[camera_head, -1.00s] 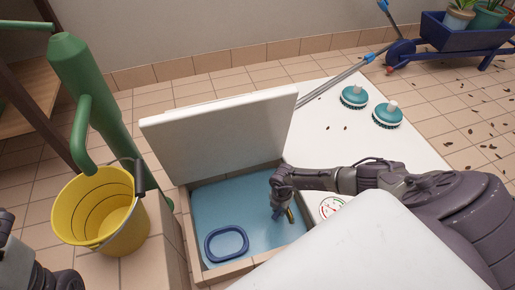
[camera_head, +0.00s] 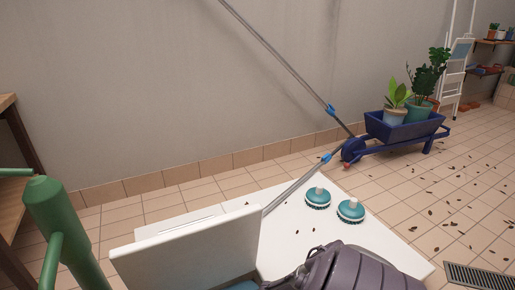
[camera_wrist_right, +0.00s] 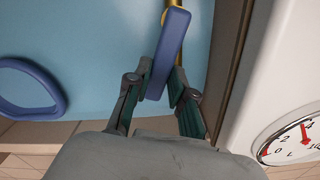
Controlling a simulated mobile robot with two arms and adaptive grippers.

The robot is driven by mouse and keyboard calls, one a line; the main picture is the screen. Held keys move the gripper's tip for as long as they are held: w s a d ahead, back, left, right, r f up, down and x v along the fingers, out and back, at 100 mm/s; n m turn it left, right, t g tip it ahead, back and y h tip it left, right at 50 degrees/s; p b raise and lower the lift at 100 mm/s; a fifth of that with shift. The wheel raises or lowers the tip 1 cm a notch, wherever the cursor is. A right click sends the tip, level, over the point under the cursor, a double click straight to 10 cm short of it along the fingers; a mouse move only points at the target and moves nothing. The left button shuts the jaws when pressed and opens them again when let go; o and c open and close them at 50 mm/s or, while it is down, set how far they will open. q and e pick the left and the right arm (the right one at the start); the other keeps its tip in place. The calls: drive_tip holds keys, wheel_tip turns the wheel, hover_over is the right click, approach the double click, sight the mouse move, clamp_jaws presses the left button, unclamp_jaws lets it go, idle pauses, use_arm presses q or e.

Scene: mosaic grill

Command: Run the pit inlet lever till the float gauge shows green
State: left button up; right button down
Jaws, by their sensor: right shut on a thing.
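In the right wrist view, my right gripper (camera_wrist_right: 158,88) is shut on the blue lever handle (camera_wrist_right: 169,48), which stands between its fingers. A brass-coloured part (camera_wrist_right: 178,4) shows at the handle's far end. The round float gauge (camera_wrist_right: 292,138) is cut off at the lower right. The light-blue pit floor (camera_wrist_right: 80,50) lies behind the handle. In the head view, the raised white lid (camera_head: 188,262) hides most of the pit. My left gripper is out of view.
A blue oval ring (camera_wrist_right: 30,88) lies in the pit. A green pump (camera_head: 62,225) stands left of the lid. Two teal round brushes (camera_head: 318,198) sit on the white surface (camera_head: 285,245). A blue plant cart (camera_head: 405,128) stands farther back on the tiled floor.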

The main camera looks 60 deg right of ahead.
drive_tip(key=shift+s+a, duration=0.1)
drive_tip(key=shift+a, duration=0.05)
drive_tip(key=c, duration=1)
unclamp_jaws()
drive_tip(key=shift+r, duration=0.55)
wheel_tip(320, 180, up, 11)
idle(0.4)
